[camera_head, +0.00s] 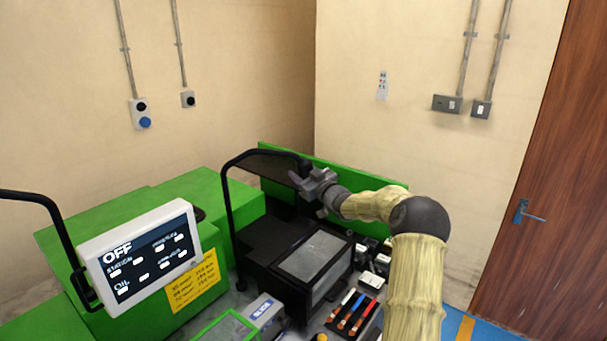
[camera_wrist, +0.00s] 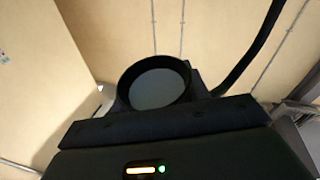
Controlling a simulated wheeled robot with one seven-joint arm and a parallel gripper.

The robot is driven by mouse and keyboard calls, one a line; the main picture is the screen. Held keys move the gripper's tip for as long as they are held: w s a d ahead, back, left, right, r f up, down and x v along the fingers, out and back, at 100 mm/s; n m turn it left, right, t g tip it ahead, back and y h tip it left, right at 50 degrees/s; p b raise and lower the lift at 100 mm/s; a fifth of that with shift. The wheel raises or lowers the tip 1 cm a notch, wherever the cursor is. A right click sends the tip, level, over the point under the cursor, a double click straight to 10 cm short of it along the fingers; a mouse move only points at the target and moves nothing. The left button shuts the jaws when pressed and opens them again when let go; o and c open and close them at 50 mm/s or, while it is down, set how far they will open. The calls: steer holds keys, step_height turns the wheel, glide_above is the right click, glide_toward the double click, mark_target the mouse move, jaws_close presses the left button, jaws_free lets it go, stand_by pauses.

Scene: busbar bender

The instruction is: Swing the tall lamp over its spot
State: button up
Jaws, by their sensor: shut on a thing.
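The tall lamp (camera_head: 228,195) is a black pole that rises from the bench, bends over at the top and runs right to a dark head. My gripper (camera_head: 305,180) is at the head end of this lamp, above the bench, and is shut on it. In the wrist view the round black lamp head (camera_wrist: 155,88) with a grey disc faces the camera, just beyond the dark gripper body. The black pole (camera_wrist: 255,50) curves away at upper right there. My fingertips are small and partly hidden, so the exact contact does not show.
Below stands a black machine with a grey top plate (camera_head: 314,255). A white OFF panel (camera_head: 142,255) on a black arm is at left by green cabinets (camera_head: 200,200). A tray with coloured-handled tools (camera_head: 352,312) lies at front. The space above the bench is clear.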

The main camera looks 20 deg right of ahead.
steer(key=o, duration=1.2)
steer(key=shift+a, duration=0.15)
steer(key=shift+o, duration=0.8)
steer(key=shift+w+a, duration=0.1)
steer(key=shift+w, duration=0.05)
steer(key=shift+s+d+f+b, duration=0.15)
steer(key=shift+s+d+b, duration=0.15)
steer(key=shift+s, duration=0.25)
steer(key=b+v, duration=0.5)
steer(key=v, duration=1.1)
steer(key=shift+s+a+b, duration=0.2)
steer(key=shift+b, duration=0.1)
